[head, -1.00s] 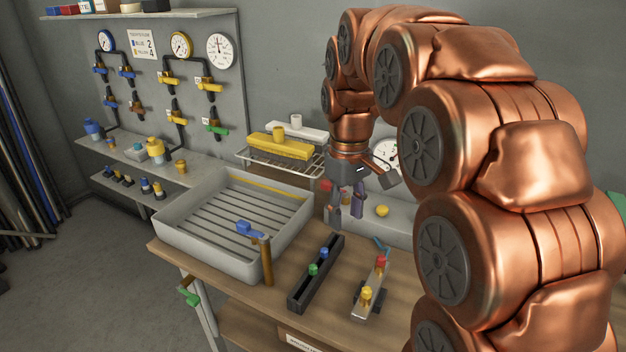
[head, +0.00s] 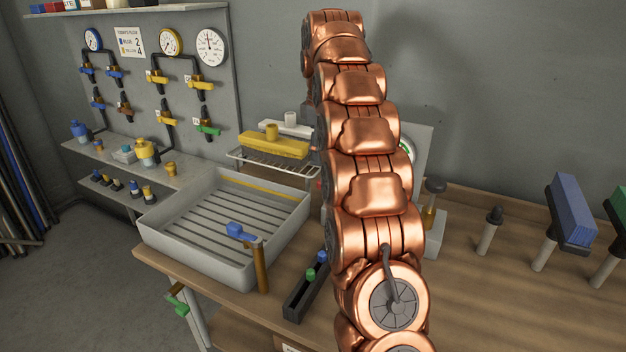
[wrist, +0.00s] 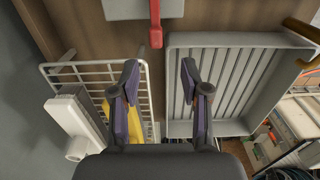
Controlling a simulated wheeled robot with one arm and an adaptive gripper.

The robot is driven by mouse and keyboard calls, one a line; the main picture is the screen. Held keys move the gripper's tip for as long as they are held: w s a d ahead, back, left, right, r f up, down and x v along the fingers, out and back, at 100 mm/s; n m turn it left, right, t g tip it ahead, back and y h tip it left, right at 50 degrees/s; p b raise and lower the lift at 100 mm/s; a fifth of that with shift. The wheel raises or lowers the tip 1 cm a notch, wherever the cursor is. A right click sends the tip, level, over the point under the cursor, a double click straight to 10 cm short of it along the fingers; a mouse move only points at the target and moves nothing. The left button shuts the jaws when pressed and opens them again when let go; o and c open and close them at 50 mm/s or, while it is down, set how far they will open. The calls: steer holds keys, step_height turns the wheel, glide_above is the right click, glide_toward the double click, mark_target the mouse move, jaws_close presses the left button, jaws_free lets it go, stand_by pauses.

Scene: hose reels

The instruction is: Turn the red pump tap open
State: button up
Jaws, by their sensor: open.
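In the wrist view the red tap lever (wrist: 156,24) shows at the top, pointing down the picture from a light grey block (wrist: 125,9), which I take to be the pump. My gripper (wrist: 162,75) is open, with nothing between its two dark fingers. The lever's end lies beyond the fingertips and between their lines, apart from both. In the head view my arm hides the gripper and most of the pump; a gauge panel (head: 421,150) shows just right of the arm.
A grey slatted tray (head: 190,262) stands left of my arm, with a blue-handled tap on a brown post (head: 262,268) in front. A wire rack (head: 245,160) holds a yellow piece (head: 275,147) and a white one. Blue (head: 570,208) and green blocks stand on posts at right.

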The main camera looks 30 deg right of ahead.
steer(key=shift+s+d+f, duration=0.15)
steer(key=shift+d+f, duration=0.2)
steer(key=shift+f, duration=0.2)
steer(key=shift+d+f, duration=0.1)
steer(key=shift+f, duration=0.55)
steer(key=shift+f+p, duration=0.4)
steer(key=shift+f, duration=2.35)
jaws_close()
